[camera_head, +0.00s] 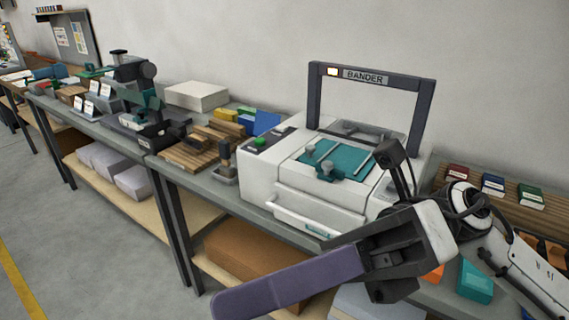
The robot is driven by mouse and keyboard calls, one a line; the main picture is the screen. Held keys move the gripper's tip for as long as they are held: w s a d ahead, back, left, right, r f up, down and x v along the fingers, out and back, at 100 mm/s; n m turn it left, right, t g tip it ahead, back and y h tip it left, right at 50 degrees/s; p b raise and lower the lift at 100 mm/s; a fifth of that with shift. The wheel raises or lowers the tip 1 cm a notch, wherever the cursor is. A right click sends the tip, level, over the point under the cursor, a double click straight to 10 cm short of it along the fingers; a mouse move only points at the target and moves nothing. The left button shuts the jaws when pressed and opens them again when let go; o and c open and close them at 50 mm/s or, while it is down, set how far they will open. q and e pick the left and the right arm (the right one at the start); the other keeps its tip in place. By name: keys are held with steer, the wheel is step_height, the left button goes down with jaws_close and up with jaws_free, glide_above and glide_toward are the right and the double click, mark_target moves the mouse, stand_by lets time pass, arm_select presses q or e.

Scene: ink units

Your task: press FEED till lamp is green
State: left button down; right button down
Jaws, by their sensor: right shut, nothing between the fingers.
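The white machine (318,188) marked BANDER stands on the bench, with a dark arch (314,97) above it. A small lamp (332,72) at the left of the arch's sign looks pale yellow-white, not green. A green round button (260,141) sits on a dark panel at the machine's left; another small control is beside it. I cannot read any FEED label. My right gripper (228,300) reaches in from the right, in front of the machine. Its long purple fingers are shut and empty, pointing down-left, apart from the button. My left gripper is out of view.
Wooden pieces (195,150) and a small dark-topped pot (224,165) stand left of the machine. Coloured boxes (493,184) lie on a wooden board at right. A teal box (475,281) is near my right arm. The floor at left is clear.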

steer(key=w+d+f+m+t+y, duration=0.2)
steer(key=w+m+t+y, duration=0.6)
steer(key=w+m+t, duration=0.85)
steer(key=w+d+f+m+t+h, duration=0.25)
steer(key=f+m+t+h, duration=0.35)
steer(key=m, duration=0.3)
steer(key=w+d+f+m+t+h, duration=0.2)
steer(key=d+f+m+t+h, duration=0.3)
steer(key=f+m, duration=0.4)
steer(key=s+d+f+m+g+h, duration=0.25)
steer(key=f+m+h, duration=0.2)
steer(key=f, duration=0.55)
steer(key=s+d+f+m+g+h, duration=0.25)
steer(key=d+f+m+h, duration=0.2)
steer(key=f, duration=0.65)
steer(key=s+d+f+m+g+h, duration=0.2)
steer(key=s+f+g, duration=0.3)
steer(key=s+f, duration=0.9)
steer(key=shift+s+d+m, duration=0.35)
steer(key=shift+d+m, duration=0.35)
steer(key=shift+m, duration=0.15)
